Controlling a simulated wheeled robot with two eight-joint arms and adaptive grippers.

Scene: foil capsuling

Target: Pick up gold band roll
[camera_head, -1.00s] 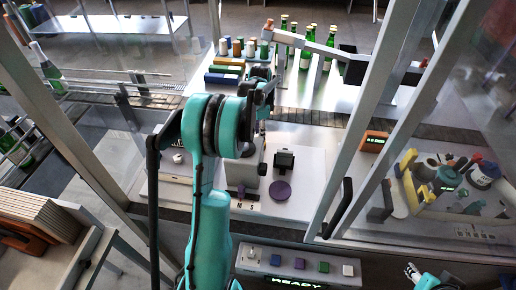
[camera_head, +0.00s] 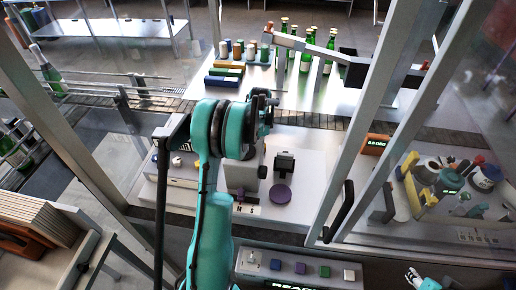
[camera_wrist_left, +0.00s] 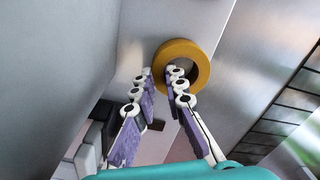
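The gold band roll (camera_wrist_left: 204,66) is a thick gold ring near the top centre of the left wrist view, beside a grey metal surface. My left gripper (camera_wrist_left: 160,76) is open, its white and purple fingers pointing toward the roll. The right-hand finger's tip overlaps the ring's opening in the picture; the left-hand finger lies to the ring's left. I cannot tell whether either touches it. In the head view my teal left arm hides the gripper, and I cannot make out the roll. My right gripper (camera_head: 414,276) shows small at the lower right; its finger state is unclear.
A purple disc (camera_head: 280,193) and a dark-topped post (camera_head: 284,162) stand on the worktop right of my left arm. Green bottles (camera_head: 305,60) and small spools (camera_head: 237,50) stand behind. Metal frame posts (camera_head: 345,130) flank the workspace. A button panel (camera_head: 300,268) lies in front.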

